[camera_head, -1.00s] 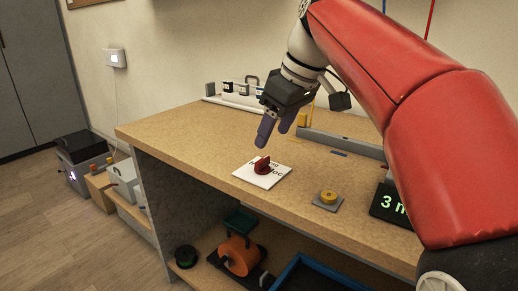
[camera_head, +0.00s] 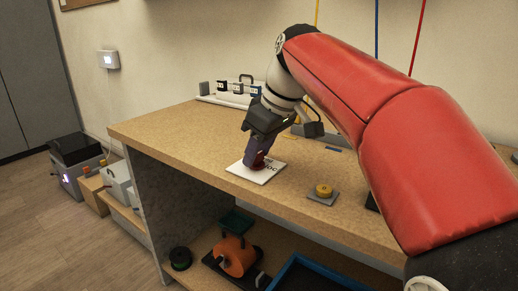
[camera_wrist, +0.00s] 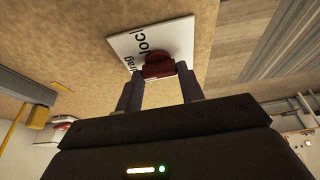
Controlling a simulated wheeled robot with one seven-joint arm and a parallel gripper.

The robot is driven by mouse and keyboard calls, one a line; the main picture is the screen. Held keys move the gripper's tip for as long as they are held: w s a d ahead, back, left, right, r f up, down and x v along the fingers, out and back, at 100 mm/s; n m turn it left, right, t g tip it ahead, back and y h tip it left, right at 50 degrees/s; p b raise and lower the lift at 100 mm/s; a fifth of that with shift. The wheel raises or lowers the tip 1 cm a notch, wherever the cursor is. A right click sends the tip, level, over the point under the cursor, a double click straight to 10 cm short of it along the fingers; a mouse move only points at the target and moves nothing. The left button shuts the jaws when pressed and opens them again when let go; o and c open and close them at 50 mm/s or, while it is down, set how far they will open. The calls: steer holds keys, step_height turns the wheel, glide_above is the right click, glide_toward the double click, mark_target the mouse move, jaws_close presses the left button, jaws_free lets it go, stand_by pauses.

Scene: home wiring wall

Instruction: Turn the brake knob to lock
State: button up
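The red brake knob (camera_wrist: 158,67) stands on a white square plate (camera_wrist: 122,44) with black lettering, of which "loc" is readable in the wrist view. The plate (camera_head: 240,170) lies on the wooden bench top in the head view. My gripper (camera_head: 257,158) points down at the knob, which it partly hides there. In the wrist view my gripper's two dark fingers (camera_wrist: 159,75) are apart, one on each side of the knob. The knob sits between the fingertips with narrow gaps; contact cannot be made out. Part of the lettering is hidden behind the knob.
A yellow round knob on a grey plate (camera_head: 323,191) sits to the right on the bench (camera_head: 180,125). A white rack with small devices (camera_head: 240,98) stands at the back by the wall. A lower shelf holds an orange spool (camera_head: 236,256) and a blue tray (camera_head: 281,274).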

steer(key=c, duration=0.4)
steer(key=shift+o, duration=0.2)
steer(key=m+h, duration=0.1)
steer(key=m, duration=0.1)
steer(key=m+t+p, duration=0.1)
steer(key=m, duration=0.2)
steer(key=shift+s+a+r+h, duration=0.1)
steer(key=shift+h, duration=0.3)
steer(key=m+p, duration=0.1)
steer(key=m, duration=0.1)
steer(key=m+h+p, duration=0.1)
steer(key=m, duration=0.1)
steer(key=shift+a+m+t+h, duration=0.15)
steer(key=shift+m+t+h, duration=0.15)
steer(key=shift+m, duration=0.1)
steer(key=shift+a+m+h+p, duration=0.1)
steer(key=shift+m+h+p, duration=0.7)
steer(key=shift+m, duration=1.1)
